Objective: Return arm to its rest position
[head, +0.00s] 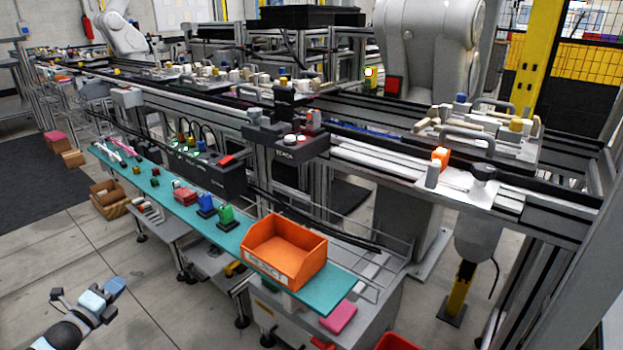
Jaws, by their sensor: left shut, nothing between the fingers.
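My left gripper (114,286) shows at the lower left of the head view, at the end of my left arm. It is shut with nothing in it. It hangs over the bare floor, in front of and apart from the teal shelf (333,282). My right arm and right gripper are not in view.
An orange bin (284,262) stands on the teal shelf, with green and blue items (206,204) to its left. A conveyor line (350,155) with pallet fixtures runs behind. Cardboard boxes (108,197) sit on the floor at left. The floor around my left gripper is clear.

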